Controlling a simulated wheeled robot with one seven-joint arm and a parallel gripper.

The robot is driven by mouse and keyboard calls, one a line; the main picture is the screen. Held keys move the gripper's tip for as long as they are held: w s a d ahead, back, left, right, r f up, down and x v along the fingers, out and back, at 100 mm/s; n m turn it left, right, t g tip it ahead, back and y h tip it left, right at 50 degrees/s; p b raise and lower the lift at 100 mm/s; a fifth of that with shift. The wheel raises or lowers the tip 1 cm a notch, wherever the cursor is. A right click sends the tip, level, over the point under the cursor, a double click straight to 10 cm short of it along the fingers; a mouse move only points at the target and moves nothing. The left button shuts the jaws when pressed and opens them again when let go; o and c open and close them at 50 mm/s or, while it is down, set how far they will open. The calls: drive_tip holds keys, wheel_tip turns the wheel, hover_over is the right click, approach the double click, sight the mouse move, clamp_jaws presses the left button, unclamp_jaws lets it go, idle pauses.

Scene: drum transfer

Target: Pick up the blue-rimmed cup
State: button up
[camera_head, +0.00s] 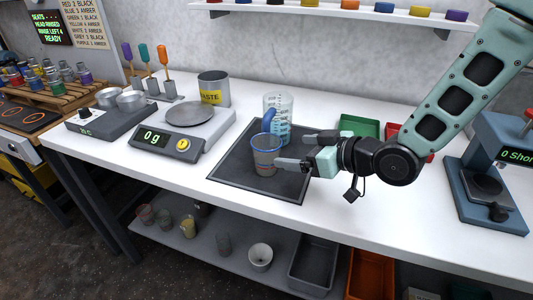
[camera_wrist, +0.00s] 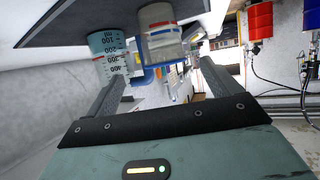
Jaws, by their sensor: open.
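The blue-rimmed cup (camera_head: 265,160) is clear, with a blue rim and a red line lower down. It stands upright on the dark mat (camera_head: 229,170), in front of a taller clear measuring jug (camera_head: 283,107) with blue markings. My gripper (camera_head: 298,150) is open and level, just right of the cup, its fingers pointing left. In the wrist view, which is upside down, the cup (camera_wrist: 160,38) shows ahead between and beyond the open fingers, with the jug (camera_wrist: 107,45) to its left. I see nothing between the fingers; whether a fingertip touches the cup is unclear.
A scale (camera_head: 182,138) reading 0 g stands left of the mat, with a waste can (camera_head: 214,90) behind it. A green tray (camera_head: 359,126) and a red tray lie behind my arm. A blue device (camera_head: 490,170) stands at the right. The counter's front strip is clear.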

sight(278, 150)
drive_tip(key=p+x, duration=0.1)
drive_tip(key=x, duration=0.6)
drive_tip(key=shift+a+f, duration=0.1)
drive_tip(key=shift+a, duration=0.25)
drive_tip(key=c, duration=1.1)
